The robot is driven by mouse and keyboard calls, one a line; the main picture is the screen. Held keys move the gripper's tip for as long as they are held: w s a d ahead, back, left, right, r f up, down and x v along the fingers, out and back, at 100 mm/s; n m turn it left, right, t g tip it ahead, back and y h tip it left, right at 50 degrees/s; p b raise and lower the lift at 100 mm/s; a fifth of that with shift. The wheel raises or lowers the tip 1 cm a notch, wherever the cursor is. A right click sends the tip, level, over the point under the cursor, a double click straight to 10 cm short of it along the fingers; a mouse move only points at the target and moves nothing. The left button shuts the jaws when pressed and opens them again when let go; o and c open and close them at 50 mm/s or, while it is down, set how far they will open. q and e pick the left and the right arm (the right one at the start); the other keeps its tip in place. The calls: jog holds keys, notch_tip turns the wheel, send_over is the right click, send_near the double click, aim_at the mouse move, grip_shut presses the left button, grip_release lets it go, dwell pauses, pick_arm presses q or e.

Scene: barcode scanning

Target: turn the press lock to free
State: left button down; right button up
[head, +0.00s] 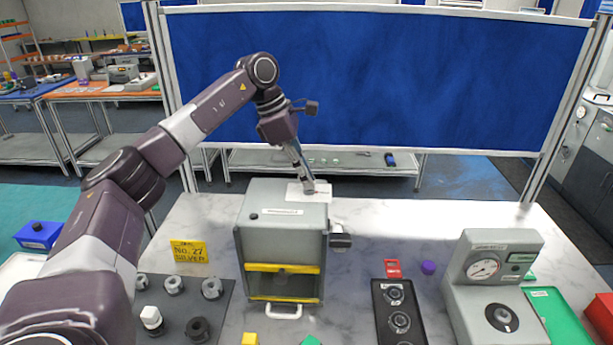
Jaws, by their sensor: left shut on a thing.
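The press is a grey box (282,238) with yellow bars across its front window and a white handle low at the front. My left gripper (309,186) reaches down to the right rear of its top, beside a white label plate (293,189). Its fingers are shut on a small dark part there, which I take for the press lock. The fingers largely hide this lock, so its turn position cannot be read. My right gripper is not in view.
A gauge unit (492,280) stands at right, near a black panel with dials (398,312). A yellow sign (188,251) and a dark tray of nuts (218,306) are at left. A blue partition (380,80) stands behind.

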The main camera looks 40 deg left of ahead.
pick_arm(q)
jog(key=shift+n+t, duration=0.3)
jog(key=shift+n, duration=0.1)
jog(key=n+t+y+b, duration=0.1)
jog(key=n, duration=0.2)
jog(key=shift+s+d+n+b, duration=0.1)
jog(key=shift+d+n+b, duration=0.05)
jog(key=shift+n+b, duration=0.25)
jog(key=n+y, duration=0.1)
jog(key=n, duration=0.1)
jog(key=n+y+b, duration=0.1)
jog(key=n, duration=0.2)
jog(key=shift+d+t, duration=0.15)
jog(key=shift+t, duration=0.25)
jog(key=n+y, duration=0.1)
jog(key=n, duration=0.1)
jog(key=n+y+b, duration=0.1)
jog(key=n, duration=0.1)
jog(key=shift+d+r+n, duration=0.1)
jog(key=shift+d+n, duration=0.05)
jog(key=shift+n, duration=0.25)
jog(key=shift+n+g+y, duration=0.3)
jog(key=shift+n+y, duration=0.2)
jog(key=shift+n, duration=1.4)
jog(key=c, duration=2)
grip_release()
jog(key=shift+c, duration=0.2)
